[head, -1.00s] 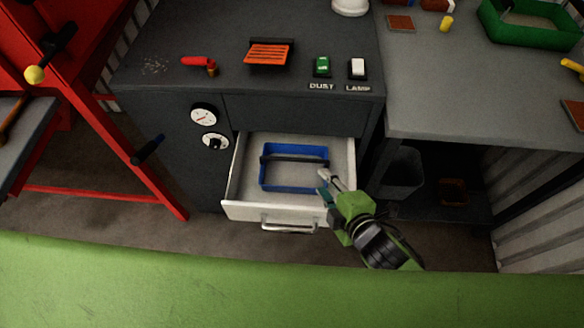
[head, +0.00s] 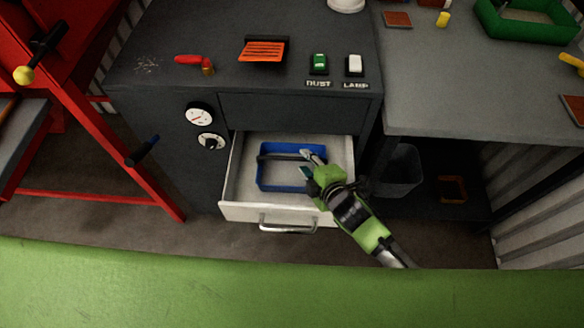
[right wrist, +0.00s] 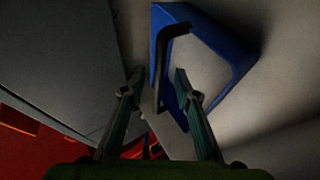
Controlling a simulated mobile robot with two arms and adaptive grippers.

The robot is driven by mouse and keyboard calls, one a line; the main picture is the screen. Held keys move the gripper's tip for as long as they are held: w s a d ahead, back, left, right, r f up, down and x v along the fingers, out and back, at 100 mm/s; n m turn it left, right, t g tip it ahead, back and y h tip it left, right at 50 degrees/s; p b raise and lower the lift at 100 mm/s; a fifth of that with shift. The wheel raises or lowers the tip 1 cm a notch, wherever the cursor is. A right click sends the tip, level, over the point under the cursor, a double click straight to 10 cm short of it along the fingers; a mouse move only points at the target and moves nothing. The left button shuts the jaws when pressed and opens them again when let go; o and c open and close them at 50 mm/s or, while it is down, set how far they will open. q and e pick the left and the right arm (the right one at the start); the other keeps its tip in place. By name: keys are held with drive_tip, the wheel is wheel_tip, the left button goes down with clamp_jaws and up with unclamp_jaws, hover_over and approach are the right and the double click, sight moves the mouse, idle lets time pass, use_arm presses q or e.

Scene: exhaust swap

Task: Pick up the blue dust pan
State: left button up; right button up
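The blue dust pan (head: 262,176) lies in the open white drawer of the dark cabinet. It has blue walls and a black handle bar (head: 282,157) along its far side. My right gripper (head: 308,162) is over the right end of the pan, near the end of the handle. In the right wrist view the pan (right wrist: 225,55) and its black handle (right wrist: 165,60) are ahead of my right gripper (right wrist: 155,82). Its fingers are apart, with the handle's lower end between or just beyond the tips. Contact cannot be told. My left gripper is not in view.
The drawer (head: 342,160) has raised walls close around the pan and a metal handle (head: 288,224) in front. The cabinet top (head: 200,30) overhangs behind it. A dark bin (head: 398,170) stands to the right. A red frame (head: 110,130) stands to the left.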

drive_tip(key=shift+x, duration=1.3)
clamp_jaws()
drive_tip(key=shift+r, duration=0.15)
drive_tip(key=shift+r, duration=1.3)
drive_tip(key=shift+a+r, duration=0.1)
drive_tip(key=shift+r, duration=0.2)
drive_tip(key=s+a+r, duration=0.7)
drive_tip(key=s+r, duration=0.2)
drive_tip(key=s, duration=0.2)
drive_tip(key=shift+s+r, duration=0.3)
drive_tip(key=shift+s, duration=0.1)
